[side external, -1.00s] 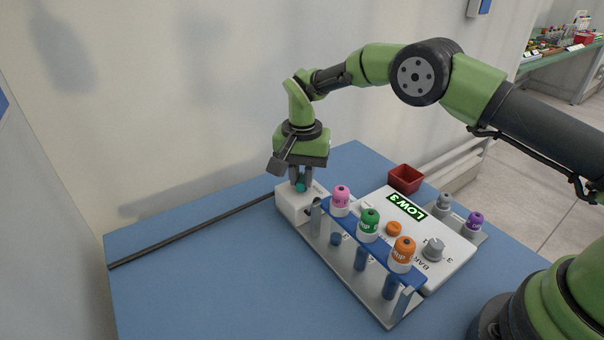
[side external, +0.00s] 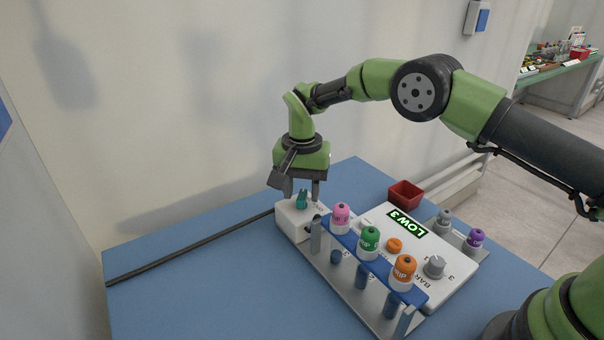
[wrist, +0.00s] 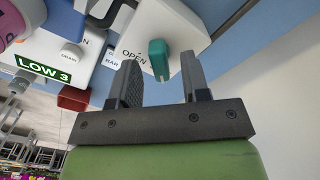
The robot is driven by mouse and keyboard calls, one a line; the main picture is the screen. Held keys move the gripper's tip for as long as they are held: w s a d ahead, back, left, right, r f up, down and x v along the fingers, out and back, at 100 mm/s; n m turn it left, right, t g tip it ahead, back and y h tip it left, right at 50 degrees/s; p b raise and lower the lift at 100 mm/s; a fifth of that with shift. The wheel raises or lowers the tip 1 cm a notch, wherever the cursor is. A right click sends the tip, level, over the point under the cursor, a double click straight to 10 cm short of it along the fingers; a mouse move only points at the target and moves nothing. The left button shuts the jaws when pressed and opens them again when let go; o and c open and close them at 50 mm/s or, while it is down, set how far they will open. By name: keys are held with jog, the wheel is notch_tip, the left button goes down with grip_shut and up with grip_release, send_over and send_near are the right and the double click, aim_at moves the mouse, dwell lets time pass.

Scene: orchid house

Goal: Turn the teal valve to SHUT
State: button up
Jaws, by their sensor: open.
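The teal valve (side external: 301,199) is a small upright handle on the white block (side external: 289,217) at the far left end of the apparatus. It also shows in the wrist view (wrist: 158,60), beside the printed word OPEN. I cannot make out a SHUT mark. My gripper (side external: 304,189) points down just above the valve. Its two fingers (wrist: 160,72) are apart, one to each side of the handle as the wrist camera sees it, with space between, and they hold nothing. I cannot tell whether the fingertips reach down to the handle's height.
A rack (side external: 375,254) with pink, green and orange capped bottles stands in front. Behind it is a white panel (side external: 448,255) with a LOW 3 display (side external: 406,224) and a grey knob (side external: 434,266). A red bin (side external: 405,193) sits behind.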

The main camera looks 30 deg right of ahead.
aim_at(302, 194)
notch_tip(302, 194, up, 9)
dwell(0.3)
jog(key=shift+r, duration=0.15)
